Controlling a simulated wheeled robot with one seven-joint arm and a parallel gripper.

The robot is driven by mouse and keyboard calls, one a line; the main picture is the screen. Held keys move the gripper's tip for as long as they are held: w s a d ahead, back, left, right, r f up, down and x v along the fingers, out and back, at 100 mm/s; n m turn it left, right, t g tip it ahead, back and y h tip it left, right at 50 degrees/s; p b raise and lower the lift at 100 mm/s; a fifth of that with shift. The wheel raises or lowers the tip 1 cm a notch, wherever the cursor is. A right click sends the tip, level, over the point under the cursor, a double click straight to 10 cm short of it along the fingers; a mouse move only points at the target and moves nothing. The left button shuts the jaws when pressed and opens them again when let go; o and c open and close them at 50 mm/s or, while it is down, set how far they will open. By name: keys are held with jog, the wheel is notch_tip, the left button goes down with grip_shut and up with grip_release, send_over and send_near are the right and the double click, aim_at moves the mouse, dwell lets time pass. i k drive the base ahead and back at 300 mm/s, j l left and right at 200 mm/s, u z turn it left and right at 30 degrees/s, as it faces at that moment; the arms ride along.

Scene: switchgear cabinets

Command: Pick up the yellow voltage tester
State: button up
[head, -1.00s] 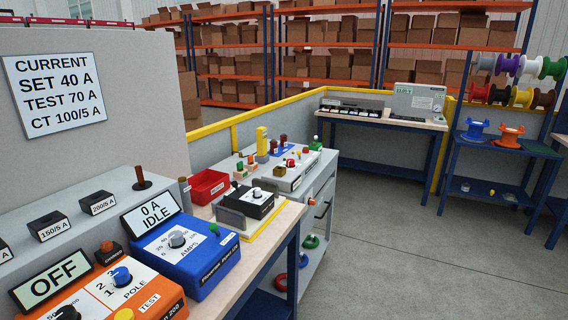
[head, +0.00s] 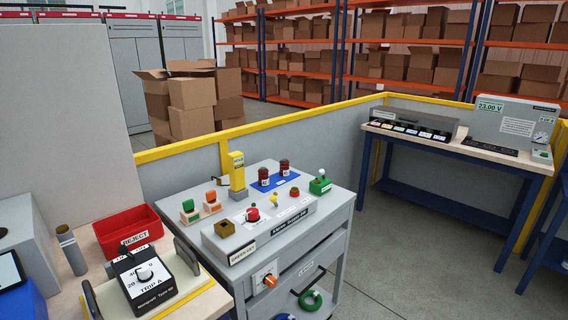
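The yellow voltage tester (head: 237,172) stands upright on the grey cart (head: 335,198), near its back left edge. It is a tall yellow block with a small label near its top, and its lower end meets a grey base. My gripper is not in view in the head view, so its state is hidden.
Green and orange blocks, dark red cylinders on a blue mat (head: 262,187) and a grey control box (head: 262,231) crowd the cart top. A red reject bin (head: 128,232) and a black trip unit (head: 148,279) sit on the left bench. Grey floor (head: 410,250) is clear at right.

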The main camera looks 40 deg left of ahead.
aim_at(235, 161)
jog(key=i+u, duration=0.15)
jog(key=i, duration=0.65)
jog(key=i+l+u, duration=0.1)
jog(key=i, duration=0.65)
jog(key=i+u, duration=0.25)
jog(key=u, duration=0.25)
jog(key=i+u, duration=0.25)
jog(key=u, duration=0.2)
jog(key=i+l+u, duration=0.2)
jog(key=u, duration=0.3)
jog(key=i, duration=0.05)
